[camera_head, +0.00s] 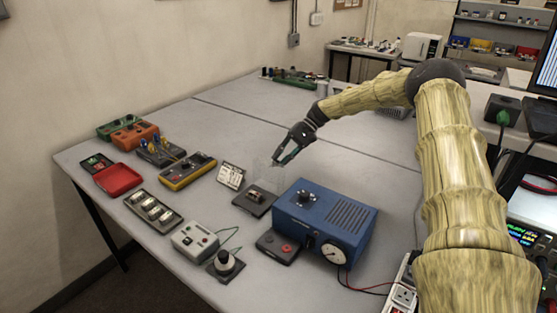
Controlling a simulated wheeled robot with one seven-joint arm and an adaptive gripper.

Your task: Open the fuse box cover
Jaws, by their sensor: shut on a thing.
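The fuse box has a dark base (255,200) lying on the table, with a small brown and metal part on top. Its clear cover (264,170) shows faintly, standing up at the back edge of the base. The cover looks raised off the base, though its see-through edges are hard to make out. My gripper (279,161) reaches in from the upper right and points down to the left. Its fingers are shut on the clear cover near its upper right edge. The exact contact is too small to see.
A blue box with a gauge (322,220) stands right of the base. A yellow-sided box (188,172), a grey box (194,241) and several other devices fill the left side. The table behind my gripper is mostly clear.

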